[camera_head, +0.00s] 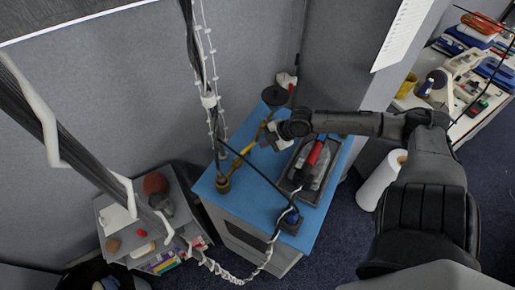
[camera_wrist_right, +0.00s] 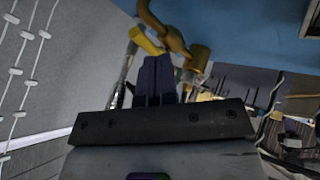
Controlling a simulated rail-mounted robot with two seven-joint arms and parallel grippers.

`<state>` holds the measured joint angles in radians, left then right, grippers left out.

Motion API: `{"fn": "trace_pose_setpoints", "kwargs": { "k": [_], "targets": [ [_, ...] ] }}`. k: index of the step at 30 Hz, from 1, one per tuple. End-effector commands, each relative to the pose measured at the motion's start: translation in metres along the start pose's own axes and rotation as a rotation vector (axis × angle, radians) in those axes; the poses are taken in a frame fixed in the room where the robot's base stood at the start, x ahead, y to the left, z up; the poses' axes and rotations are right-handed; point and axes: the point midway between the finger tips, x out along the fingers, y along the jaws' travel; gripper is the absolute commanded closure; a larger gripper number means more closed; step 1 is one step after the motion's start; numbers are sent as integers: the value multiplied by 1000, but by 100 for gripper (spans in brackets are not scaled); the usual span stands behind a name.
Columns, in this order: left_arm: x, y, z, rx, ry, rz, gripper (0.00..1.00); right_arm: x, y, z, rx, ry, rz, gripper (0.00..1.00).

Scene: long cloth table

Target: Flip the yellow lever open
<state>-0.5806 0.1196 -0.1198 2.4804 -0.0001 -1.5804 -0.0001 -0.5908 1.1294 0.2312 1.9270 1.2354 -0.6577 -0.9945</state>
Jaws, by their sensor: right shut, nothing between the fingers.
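The yellow lever (camera_wrist_right: 146,41) shows in the right wrist view, beside a brass pipe (camera_wrist_right: 174,34) on a blue top. The same pipe runs diagonally over the blue bench in the head view (camera_head: 238,161); the lever is too small there to tell from it clearly. My right gripper (camera_head: 268,137) is at the upper end of the pipe. In the wrist view its dark fingers (camera_wrist_right: 157,62) are together and empty, with their tips close to the lever's lower end. Whether they touch it I cannot tell. My left gripper is not in view.
The blue bench (camera_head: 212,197) also holds a grey tray (camera_head: 330,180) with a red-handled tool (camera_head: 312,153) and a small blue-topped box (camera_head: 290,221). Cables hang in front of the bench. A grey shelf (camera_head: 118,235) with small objects stands at left, a white roll (camera_head: 378,183) at right.

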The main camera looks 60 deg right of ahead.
Motion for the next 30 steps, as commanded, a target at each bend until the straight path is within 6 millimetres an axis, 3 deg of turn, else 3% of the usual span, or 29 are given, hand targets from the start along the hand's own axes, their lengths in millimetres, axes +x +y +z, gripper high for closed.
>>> {"fn": "trace_pose_setpoints", "kwargs": {
  "k": [12,30],
  "targets": [
    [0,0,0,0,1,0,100,34,0,0,1,0,2,100],
    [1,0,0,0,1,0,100,41,0,0,-1,0,-1,100]
  ]
}}
